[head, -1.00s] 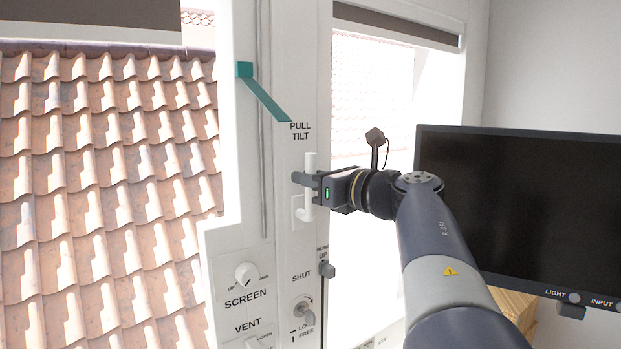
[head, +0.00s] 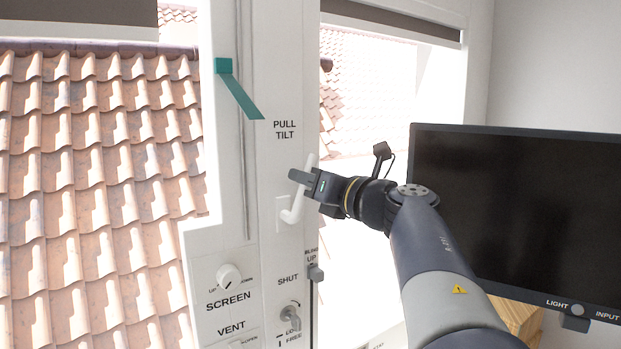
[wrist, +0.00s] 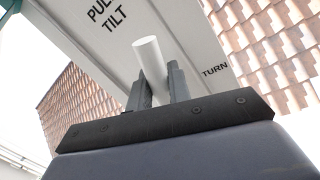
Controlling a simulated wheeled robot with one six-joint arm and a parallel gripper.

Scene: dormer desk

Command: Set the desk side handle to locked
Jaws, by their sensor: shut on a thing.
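A white window handle (head: 291,214) stands on the white frame post below the printed words "PULL TILT". It leans, with its upper end to the right. My gripper (head: 304,179) is shut on the upper part of the handle. In the wrist view the white rod (wrist: 147,53) sits between the two fingers of my gripper (wrist: 156,83), and its tip sticks out beyond them. The word "SHUT" is printed lower on the post, and "TURN" shows beside the rod in the wrist view. The fingers hide part of the handle.
Below are a screen knob (head: 229,276), a key (head: 291,314) in a lock marked "FREE", and a small grey blind slider (head: 316,272). A teal strap (head: 238,90) hangs upper left. A black monitor (head: 520,215) stands close to the right of my arm.

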